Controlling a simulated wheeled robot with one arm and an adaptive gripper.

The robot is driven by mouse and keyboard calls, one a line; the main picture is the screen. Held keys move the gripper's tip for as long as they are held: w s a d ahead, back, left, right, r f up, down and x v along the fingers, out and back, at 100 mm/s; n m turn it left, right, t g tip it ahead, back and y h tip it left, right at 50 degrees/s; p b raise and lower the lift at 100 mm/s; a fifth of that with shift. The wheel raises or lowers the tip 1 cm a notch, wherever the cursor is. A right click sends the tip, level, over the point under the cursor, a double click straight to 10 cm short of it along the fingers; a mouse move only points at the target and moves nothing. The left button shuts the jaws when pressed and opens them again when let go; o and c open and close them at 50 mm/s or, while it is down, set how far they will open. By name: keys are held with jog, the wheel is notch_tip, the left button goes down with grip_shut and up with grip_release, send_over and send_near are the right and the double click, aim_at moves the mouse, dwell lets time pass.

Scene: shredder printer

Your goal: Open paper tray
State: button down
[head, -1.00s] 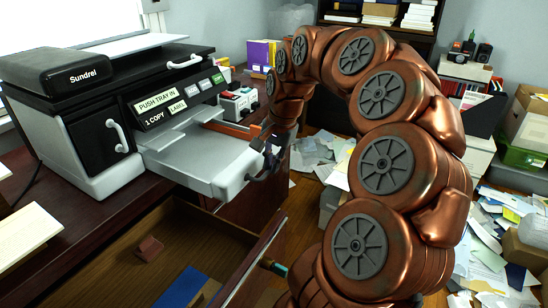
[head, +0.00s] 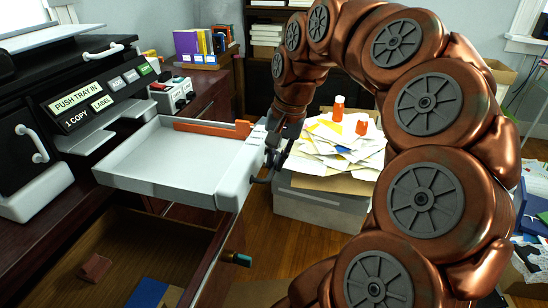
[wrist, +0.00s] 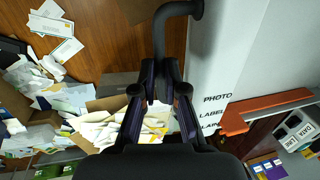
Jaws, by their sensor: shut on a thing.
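The black and grey printer (head: 85,70) stands at left in the head view, its label reading "PUSH TRAY IN". Its light grey paper tray (head: 170,168) sticks far out to the right, with an empty floor and an orange guide (head: 215,128) along the far side. My gripper (head: 266,165) is at the tray's outer end, shut on the dark tray handle. The wrist view shows the fingers (wrist: 163,78) around the curved dark handle (wrist: 178,9), beside the tray front (wrist: 225,65) marked "PHOTO". The exact finger contact is partly hidden.
An open wooden drawer (head: 75,238) lies below the tray, with a small reddish block (head: 95,268) in it. A box of papers with orange bottles (head: 335,165) stands beyond my gripper.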

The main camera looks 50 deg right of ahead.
jog(key=shift+a+f, duration=0.1)
jog(key=c, duration=1.2)
grip_release()
jog(key=shift+r, duration=0.55)
notch_tip(320, 180, up, 11)
jog(key=s+d, duration=0.1)
jog(key=s, duration=0.1)
jog(key=shift+d+f, duration=0.1)
